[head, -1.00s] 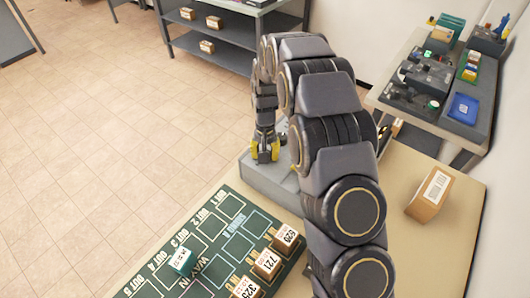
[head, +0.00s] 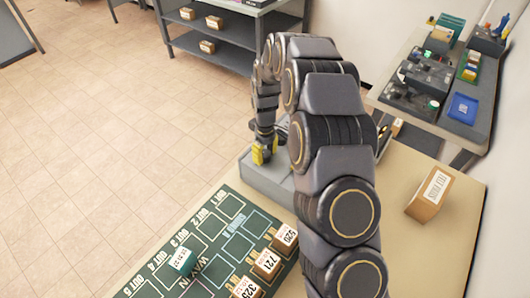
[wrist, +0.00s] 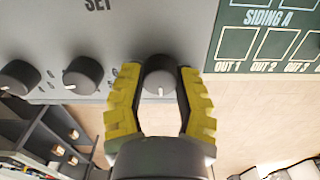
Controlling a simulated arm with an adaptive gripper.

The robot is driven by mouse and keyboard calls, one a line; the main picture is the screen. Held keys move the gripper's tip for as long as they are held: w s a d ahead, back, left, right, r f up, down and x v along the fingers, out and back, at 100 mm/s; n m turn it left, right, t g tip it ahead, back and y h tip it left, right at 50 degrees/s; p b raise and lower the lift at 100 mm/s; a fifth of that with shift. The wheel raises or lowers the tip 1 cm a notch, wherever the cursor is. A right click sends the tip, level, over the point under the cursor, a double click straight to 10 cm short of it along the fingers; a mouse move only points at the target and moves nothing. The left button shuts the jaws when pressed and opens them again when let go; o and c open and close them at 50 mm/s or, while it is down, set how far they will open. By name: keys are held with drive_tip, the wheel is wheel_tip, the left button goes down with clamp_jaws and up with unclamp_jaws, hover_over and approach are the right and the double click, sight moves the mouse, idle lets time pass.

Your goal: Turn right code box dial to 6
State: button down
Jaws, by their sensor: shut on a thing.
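The grey code box (head: 262,178) sits at the far left corner of the tan table. The wrist view shows its face (wrist: 185,25) with a row of three dark round dials. The right dial (wrist: 158,76) is between the yellow fingers of my gripper (wrist: 160,70), which is shut on it. Its white mark points straight down in that view. The middle dial (wrist: 83,72) and left dial (wrist: 18,77) stand free, their marks pointing down-left. The digits around the right dial are hidden or too small to read. In the head view my gripper (head: 262,154) is down at the box.
A green board (head: 205,240) with numbered boxes (head: 266,262) lies beside the code box. A brown box (head: 429,195) stands at the table's right. A side bench (head: 420,118) holds trays and gadgets. Grey shelves (head: 230,50) stand beyond open floor.

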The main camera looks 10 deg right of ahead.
drive_tip(key=n, duration=1.1)
drive_tip(key=shift+n, duration=2.1)
drive_tip(key=c, duration=0.6)
unclamp_jaws()
drive_tip(key=shift+c, duration=0.2)
